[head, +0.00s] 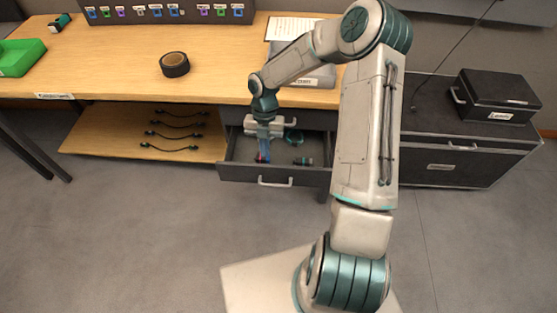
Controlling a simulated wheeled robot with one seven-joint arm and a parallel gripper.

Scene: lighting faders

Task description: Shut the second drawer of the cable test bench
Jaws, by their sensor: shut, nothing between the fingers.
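The cable test bench (225,88) has a wooden top and a dark drawer unit under its right part. One drawer (300,176) of that unit is pulled out, with a pale bar handle (275,183) on its front. I cannot tell from this view which drawer in the stack it is. My gripper (262,158) is shut and empty. It points down over the open drawer, behind its front panel. Whether it touches the drawer is unclear.
A lower shelf (80,143) holds several cables. Black tape (174,64), a green bin (18,58) and a paper sheet (290,28) are on the bench top. A dark cabinet (430,165) with a black case (495,92) stands right. The floor in front is clear.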

